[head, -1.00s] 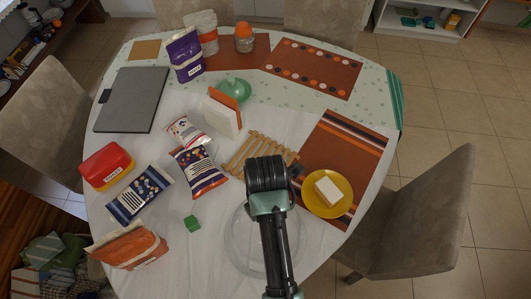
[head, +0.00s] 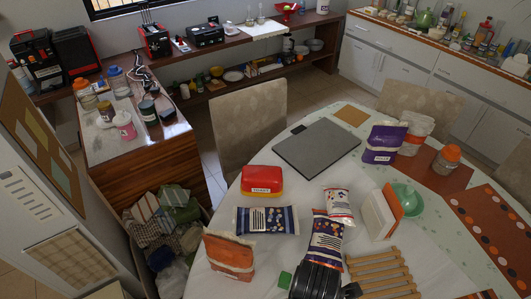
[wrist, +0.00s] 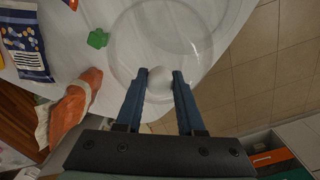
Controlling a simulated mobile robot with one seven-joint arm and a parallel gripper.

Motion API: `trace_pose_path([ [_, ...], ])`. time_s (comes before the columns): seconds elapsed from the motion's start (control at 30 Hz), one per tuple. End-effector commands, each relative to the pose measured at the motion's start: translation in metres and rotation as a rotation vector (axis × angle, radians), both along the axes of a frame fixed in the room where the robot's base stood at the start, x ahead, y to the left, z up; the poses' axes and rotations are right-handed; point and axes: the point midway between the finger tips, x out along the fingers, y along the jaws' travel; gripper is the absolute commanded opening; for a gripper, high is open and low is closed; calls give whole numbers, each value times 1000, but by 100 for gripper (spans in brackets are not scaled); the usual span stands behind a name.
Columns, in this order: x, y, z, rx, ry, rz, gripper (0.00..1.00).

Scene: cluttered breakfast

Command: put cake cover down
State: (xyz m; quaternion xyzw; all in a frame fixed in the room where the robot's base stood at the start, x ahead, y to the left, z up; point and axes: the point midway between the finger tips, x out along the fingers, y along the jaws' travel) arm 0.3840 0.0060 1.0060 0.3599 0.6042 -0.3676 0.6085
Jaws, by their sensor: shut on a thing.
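The cake cover (wrist: 208,42) is a clear, see-through round dome with a pale knob (wrist: 160,80), seen in the wrist view. My gripper (wrist: 160,76) has its two blue-grey fingers on either side of the knob, shut on it. The cover shows over the white tabletop, and its right side reaches past the table edge over the tiled floor. I cannot tell whether its rim touches the table. In the head view only my dark wrist shows at the bottom edge; the fingers and cover are out of sight.
Near the cover lie a green block (wrist: 97,38), an orange bag (wrist: 75,108) and a blue snack bag (wrist: 25,42). The head view shows a wooden rack (head: 383,272), a red butter box (head: 262,181) and a grey laptop (head: 317,146).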

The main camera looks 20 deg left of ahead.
Motion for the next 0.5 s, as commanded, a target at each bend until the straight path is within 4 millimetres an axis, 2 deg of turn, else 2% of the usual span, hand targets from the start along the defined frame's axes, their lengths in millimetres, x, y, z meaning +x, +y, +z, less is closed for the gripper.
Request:
trace_pose_path([
  [0.03,-7,28,-3,0,2,82,0],
  [0.2,-35,99,-3,3,2,304,0],
  [0.33,-56,133,-2,8,1,418,0],
  [0.5,-70,151,-7,11,5,482,0],
])
